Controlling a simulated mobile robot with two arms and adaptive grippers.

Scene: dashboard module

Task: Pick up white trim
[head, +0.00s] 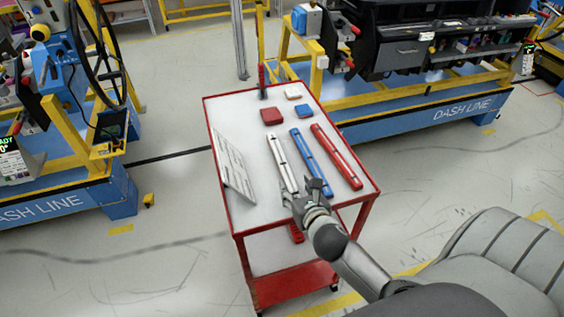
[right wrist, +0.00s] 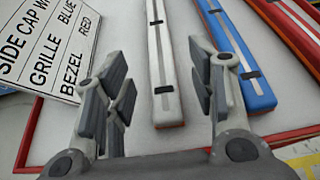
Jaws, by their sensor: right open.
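The white trim (head: 281,160) is a long, narrow strip with dark marks, lying flat on the cart top as the leftmost of three strips. My right gripper (head: 305,190) is at its near end. In the right wrist view the white trim (right wrist: 161,62) runs away from between the spread fingers of my right gripper (right wrist: 160,98). The gripper is open and holds nothing. I cannot tell its exact height above the trim. My left gripper is not in view.
A blue strip (head: 314,160) and a red strip (head: 337,158) lie to the right of the trim. A lettered sign (head: 233,168) stands at left. Small red (head: 271,117), blue (head: 304,111) and white (head: 293,95) blocks sit farther back on the red-edged cart (head: 222,121).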

